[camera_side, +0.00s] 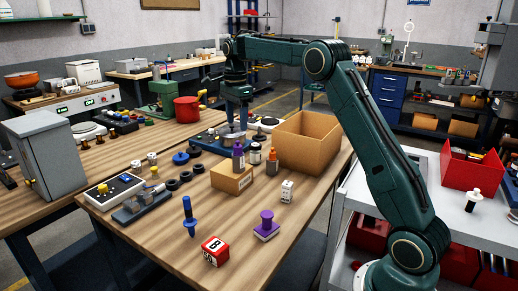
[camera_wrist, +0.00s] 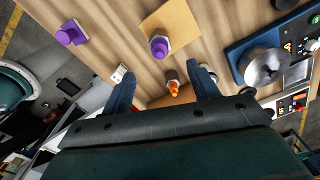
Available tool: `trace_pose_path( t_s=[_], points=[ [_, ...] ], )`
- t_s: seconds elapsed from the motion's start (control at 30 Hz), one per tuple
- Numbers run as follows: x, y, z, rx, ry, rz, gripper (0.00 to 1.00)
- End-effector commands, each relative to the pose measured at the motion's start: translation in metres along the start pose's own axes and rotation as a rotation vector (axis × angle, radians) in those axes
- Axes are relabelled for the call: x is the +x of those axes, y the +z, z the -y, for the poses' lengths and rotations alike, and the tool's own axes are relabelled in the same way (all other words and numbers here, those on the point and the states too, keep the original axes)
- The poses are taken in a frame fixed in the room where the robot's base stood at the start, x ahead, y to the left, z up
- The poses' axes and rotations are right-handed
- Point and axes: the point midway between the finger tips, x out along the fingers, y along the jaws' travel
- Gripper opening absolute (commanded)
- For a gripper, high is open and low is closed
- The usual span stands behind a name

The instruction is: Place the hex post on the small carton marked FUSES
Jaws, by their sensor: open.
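A brown carton (camera_side: 225,184) stands mid-table with a pale label; its print is too small to read. It also shows in the wrist view (camera_wrist: 178,20). A purple-topped upright piece (camera_side: 238,157) stands on it, near one edge in the wrist view (camera_wrist: 159,46). A purple knobbed piece (camera_side: 266,222) stands on the bare table nearer the front, and in the wrist view (camera_wrist: 71,33) at upper left. I cannot tell which piece is the hex post. My gripper (camera_wrist: 163,88) is open and empty above the table, beyond the carton in the side view.
An orange-topped bottle (camera_side: 272,162) shows between my fingers in the wrist view, apart from them. A large open box (camera_side: 314,151) stands behind right.

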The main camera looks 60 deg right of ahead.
Motion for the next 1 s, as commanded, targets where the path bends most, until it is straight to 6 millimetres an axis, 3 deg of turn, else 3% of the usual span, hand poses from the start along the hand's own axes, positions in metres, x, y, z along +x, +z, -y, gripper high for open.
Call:
trace_pose_path(
  t_s=[0.23,1.0],
  points=[
    [-0.014,0.000,0.000,0.000,0.001,0.000,0.60],
    [-0.020,0.004,-0.006,-0.036,-0.008,0.000,0.60]
  ],
)
